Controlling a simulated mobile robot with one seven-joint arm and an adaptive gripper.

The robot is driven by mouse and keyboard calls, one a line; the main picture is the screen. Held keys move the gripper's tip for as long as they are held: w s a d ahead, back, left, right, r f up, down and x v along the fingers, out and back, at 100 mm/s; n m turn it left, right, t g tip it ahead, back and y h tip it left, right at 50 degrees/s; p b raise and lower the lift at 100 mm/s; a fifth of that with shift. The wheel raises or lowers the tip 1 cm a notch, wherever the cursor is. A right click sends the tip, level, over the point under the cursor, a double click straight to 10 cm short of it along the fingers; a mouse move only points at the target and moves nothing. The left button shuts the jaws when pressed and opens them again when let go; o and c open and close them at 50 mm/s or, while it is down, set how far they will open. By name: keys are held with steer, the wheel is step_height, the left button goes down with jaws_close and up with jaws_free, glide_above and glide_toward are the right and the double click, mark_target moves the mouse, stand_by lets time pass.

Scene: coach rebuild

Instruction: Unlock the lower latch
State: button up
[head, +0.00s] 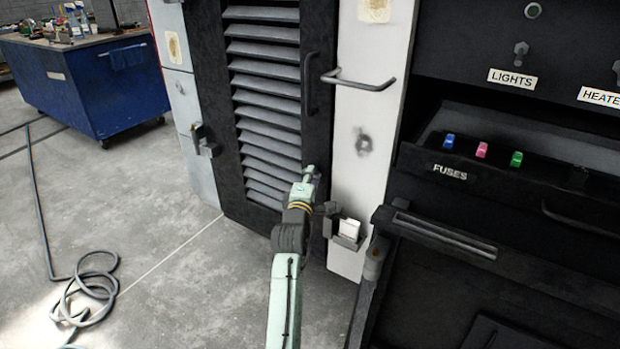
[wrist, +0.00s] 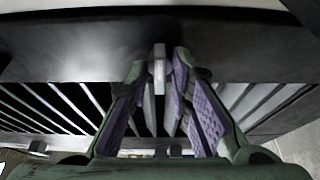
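A dark louvered door (head: 231,150) stands in the middle of the head view. My gripper (head: 311,175) is at the lower right edge of this door and covers what is behind it there. In the wrist view a small pale grey tab (wrist: 160,72), which looks like the lower latch, sticks out from the dark door frame. My gripper (wrist: 158,68) is open, with one purple-padded finger on each side of the tab.
A vertical door handle (head: 310,83) is above my gripper. A grey bar handle (head: 358,82) juts from the white panel. A small holder with a white card (head: 349,229) is just right of my gripper. A black fuse cabinet (head: 480,215) fills the right. Floor at left holds a coiled hose (head: 88,290).

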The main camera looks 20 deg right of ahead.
jaws_close()
steer(key=shift+f+b, duration=0.15)
steer(key=shift+b, duration=0.3)
steer(key=m+h+b, duration=0.3)
steer(key=m+b, duration=0.4)
steer(key=b, duration=0.5)
steer(key=m+g+h+b, duration=0.1)
steer(key=m+h+b, duration=0.2)
steer(key=m+b, duration=0.5)
steer(key=m+g+h+b, duration=0.1)
steer(key=m+b, duration=0.6)
steer(key=b, duration=0.9)
steer(key=shift+w+a+f+h, duration=0.3)
steer(key=shift+w+f+h, duration=0.05)
steer(key=shift+h, duration=0.55)
steer(key=shift+r+m, duration=0.1)
steer(key=shift+m, duration=0.3)
